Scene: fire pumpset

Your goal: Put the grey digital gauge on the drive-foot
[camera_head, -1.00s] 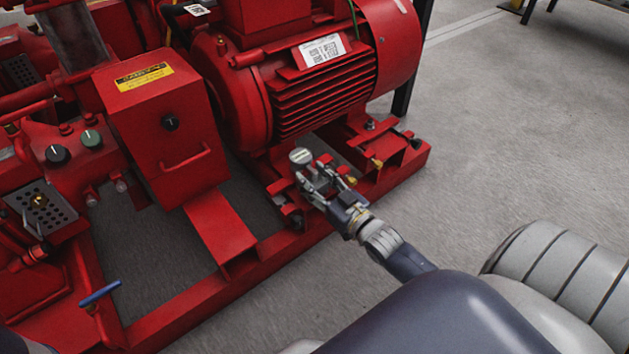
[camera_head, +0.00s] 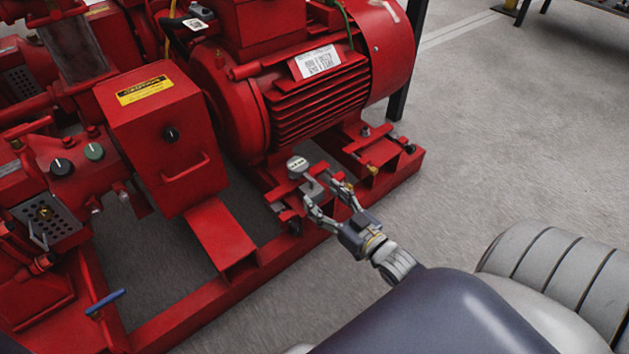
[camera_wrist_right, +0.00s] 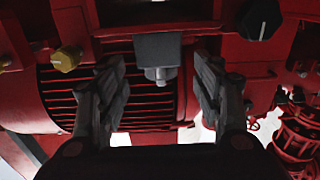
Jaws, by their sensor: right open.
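The grey digital gauge (camera_head: 297,166) stands with its round face up at the red motor foot (camera_head: 281,188), which I take for the drive-foot, at the motor's near lower side. Its exact contact with the foot is hard to see. My right gripper (camera_head: 322,192) is open just in front of the gauge, its fingers spread and apart from it. In the right wrist view a grey block with a short stem (camera_wrist_right: 157,52), seemingly the gauge, shows beyond and between the open fingers (camera_wrist_right: 159,78). My left gripper is not in view.
The red finned motor (camera_head: 320,85) rises behind the gauge. A red guard box (camera_head: 165,135) with a yellow label stands to the left. Yellow and black fittings (camera_head: 372,169) sit at the other foot on the right.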

